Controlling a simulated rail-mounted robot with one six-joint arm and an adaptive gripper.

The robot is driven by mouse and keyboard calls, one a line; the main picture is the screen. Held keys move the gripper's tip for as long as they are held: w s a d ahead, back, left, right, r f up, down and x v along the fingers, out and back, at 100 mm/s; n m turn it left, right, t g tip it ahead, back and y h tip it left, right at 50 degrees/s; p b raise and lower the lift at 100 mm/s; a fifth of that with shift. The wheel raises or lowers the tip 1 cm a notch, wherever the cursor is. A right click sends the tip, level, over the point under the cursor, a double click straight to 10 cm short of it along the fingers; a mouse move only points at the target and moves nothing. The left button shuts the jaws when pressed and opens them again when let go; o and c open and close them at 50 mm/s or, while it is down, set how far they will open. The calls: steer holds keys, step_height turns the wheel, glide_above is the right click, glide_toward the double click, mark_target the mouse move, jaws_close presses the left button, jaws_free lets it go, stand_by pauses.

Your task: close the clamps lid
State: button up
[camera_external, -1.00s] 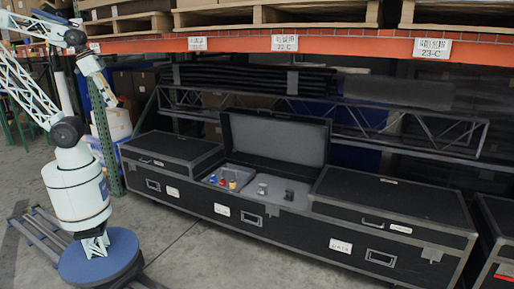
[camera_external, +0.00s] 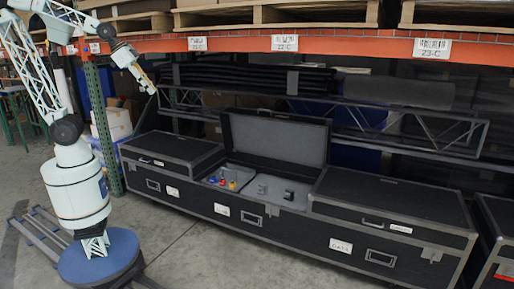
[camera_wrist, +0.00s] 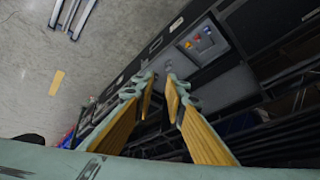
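The long black case (camera_external: 290,224) stands on the floor, with its middle lid (camera_external: 277,139) raised upright and its grey lining showing. The open compartment below holds small red, blue and yellow items (camera_external: 223,182) and dark clamp-like pieces (camera_external: 288,194) on grey foam. My gripper (camera_external: 151,88) is in the air above the left end of the case, apart from the lid. In the wrist view my gripper's two yellow-padded fingers (camera_wrist: 171,80) are spread with nothing between them. The coloured items (camera_wrist: 197,38) also show there, beyond the fingertips.
The left lid (camera_external: 172,149) and right lid (camera_external: 392,203) of the case are down. An orange shelf beam (camera_external: 350,46) with pallets runs above. A metal truss (camera_external: 410,125) lies behind the case. Concrete floor in front is clear.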

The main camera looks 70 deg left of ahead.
steer(key=w+a+f+m+t+y+p, duration=0.15)
steer(key=w+a, duration=0.25)
steer(key=w, duration=1.2)
steer(key=w+a+f+m+t+p, duration=0.15)
steer(key=w+a, duration=0.35)
steer(key=w, duration=1.1)
steer(key=w+a+f+m+t+p, duration=0.1)
steer(key=w+a+m+t, duration=0.25)
steer(key=w, duration=1.15)
steer(key=w+a+f+m+t+y+p, duration=0.1)
steer(key=w+a+f, duration=0.35)
steer(key=w, duration=0.25)
steer(key=w+a+f+m+t+y+p, duration=0.1)
steer(key=w+a+f, duration=0.35)
steer(key=w, duration=0.25)
steer(key=w+a+f+m+t+y, duration=0.1)
steer(key=w+a+f, duration=0.1)
steer(key=a+f, duration=0.3)
steer(key=w+a+f+m+t+y+p, duration=0.1)
steer(key=w+a+f, duration=0.1)
steer(key=a+f, duration=0.3)
step_height(320, 180, down, 4)
steer(key=shift+w+r+m+y, duration=0.1)
steer(key=shift+w+m+y, duration=0.25)
steer(key=shift+w, duration=0.05)
steer(key=shift+w+a, duration=0.1)
steer(key=shift+w, duration=0.05)
steer(key=shift+x, duration=6.7)
